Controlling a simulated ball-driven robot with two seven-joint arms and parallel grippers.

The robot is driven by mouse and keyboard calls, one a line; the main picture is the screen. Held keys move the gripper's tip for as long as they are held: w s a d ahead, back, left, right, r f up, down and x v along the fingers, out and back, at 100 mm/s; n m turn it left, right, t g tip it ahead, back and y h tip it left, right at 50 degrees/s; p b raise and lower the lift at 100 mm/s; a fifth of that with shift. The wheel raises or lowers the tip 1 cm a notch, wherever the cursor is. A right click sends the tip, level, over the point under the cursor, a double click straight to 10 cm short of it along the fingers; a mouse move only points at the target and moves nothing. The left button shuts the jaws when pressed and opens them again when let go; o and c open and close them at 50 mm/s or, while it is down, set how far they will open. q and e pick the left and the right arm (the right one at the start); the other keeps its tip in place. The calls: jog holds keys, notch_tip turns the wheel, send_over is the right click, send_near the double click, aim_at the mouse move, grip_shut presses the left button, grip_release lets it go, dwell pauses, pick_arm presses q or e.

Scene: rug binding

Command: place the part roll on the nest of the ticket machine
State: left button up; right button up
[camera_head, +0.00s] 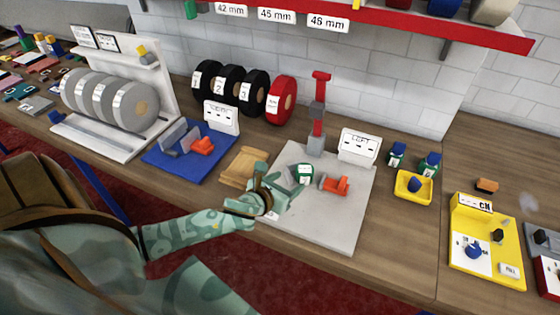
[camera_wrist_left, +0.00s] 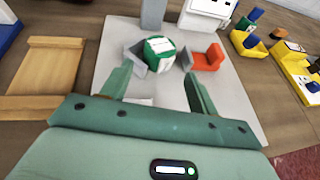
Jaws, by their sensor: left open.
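A green roll (camera_head: 303,172) with a white label, likely the part roll, sits on a light grey base plate (camera_head: 330,228). In the left wrist view the roll (camera_wrist_left: 160,49) touches or nearly touches a grey wedge-shaped block (camera_wrist_left: 134,56) on its left. An orange-red block (camera_wrist_left: 207,58) stands apart on its right. My left gripper (camera_head: 285,188) is over the plate's left part, just in front of the roll. Its two fingers (camera_wrist_left: 158,82) are spread and empty, with the roll beyond their tips. Whether the blocks form the nest, I cannot tell. My right gripper is out of view.
A red-topped grey post (camera_head: 319,105) and a white sign box (camera_head: 359,145) stand at the plate's back. A wooden tray (camera_head: 243,167) lies left of it. A blue station (camera_head: 189,160) is farther left; a yellow tray (camera_head: 413,186) and bottles stand right. The plate's front is clear.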

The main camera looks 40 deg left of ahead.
pick_arm(q)
jog(key=v, duration=0.3)
jog(key=shift+s, duration=0.15)
